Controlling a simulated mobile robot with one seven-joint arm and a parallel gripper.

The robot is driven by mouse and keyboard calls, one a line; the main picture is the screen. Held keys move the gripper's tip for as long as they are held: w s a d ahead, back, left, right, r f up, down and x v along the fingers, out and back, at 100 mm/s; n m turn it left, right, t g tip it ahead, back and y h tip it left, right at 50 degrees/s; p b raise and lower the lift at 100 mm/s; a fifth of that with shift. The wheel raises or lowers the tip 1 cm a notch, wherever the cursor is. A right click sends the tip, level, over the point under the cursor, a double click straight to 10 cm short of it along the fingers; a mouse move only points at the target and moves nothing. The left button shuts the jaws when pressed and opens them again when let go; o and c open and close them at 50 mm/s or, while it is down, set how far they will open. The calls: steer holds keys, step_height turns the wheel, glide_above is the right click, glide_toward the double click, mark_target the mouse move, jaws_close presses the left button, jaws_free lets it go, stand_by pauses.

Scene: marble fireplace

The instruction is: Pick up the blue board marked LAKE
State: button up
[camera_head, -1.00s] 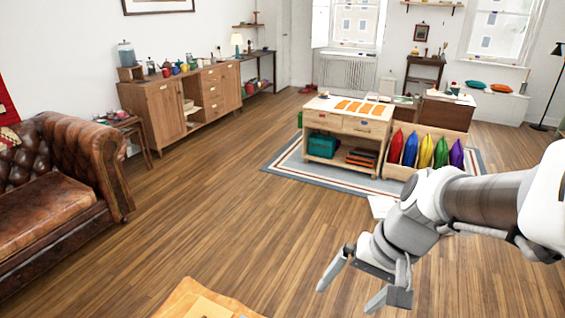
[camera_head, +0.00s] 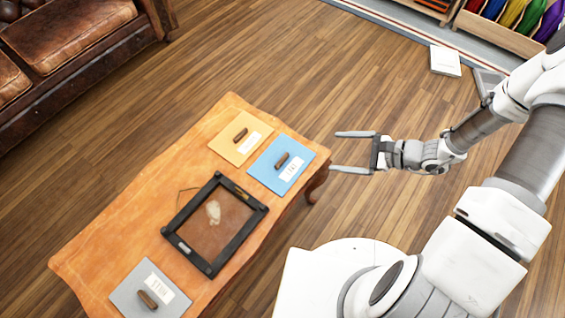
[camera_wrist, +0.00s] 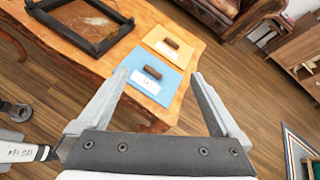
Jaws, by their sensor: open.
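The blue board (camera_head: 268,168) lies flat at the near right corner of the wooden table (camera_head: 130,215) in the head view. It has a brown handle (camera_head: 282,160) and a white label whose lettering is too small to read surely. My gripper (camera_head: 338,151) is open and empty, to the right of the board and past the table's edge. In the wrist view the blue board (camera_wrist: 168,83) shows ahead, between and beyond the open fingers (camera_wrist: 160,82). Nothing hides it much.
A yellow board (camera_head: 232,150) lies beside the blue one. A black-framed tray (camera_head: 222,262) and a grey board (camera_head: 133,300) lie further along the table. A white book-like item (camera_head: 445,62) is on the floor. A leather sofa (camera_head: 75,40) stands upper left.

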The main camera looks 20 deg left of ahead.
step_height(320, 180, down, 14)
steer(key=s+a+m+t+b, duration=0.1)
steer(key=s+m+t+b, duration=0.15)
steer(key=m, duration=0.45)
steer(key=b, duration=0.3)
glide_toward(284, 161)
steer(key=a, duration=0.1)
steer(key=a+f, duration=0.1)
steer(key=shift+w+a+f+t, duration=0.2)
steer(key=shift+a+f+t, duration=0.15)
steer(key=shift+r+b+x, duration=0.15)
steer(key=shift+b+x, duration=0.25)
steer(key=shift+x, duration=1.1)
steer(key=shift+r+b+x, duration=0.15)
steer(key=shift+b+x, duration=0.25)
steer(key=shift+x, duration=1.1)
steer(key=shift+a, duration=0.1)
steer(key=c, duration=1.2)
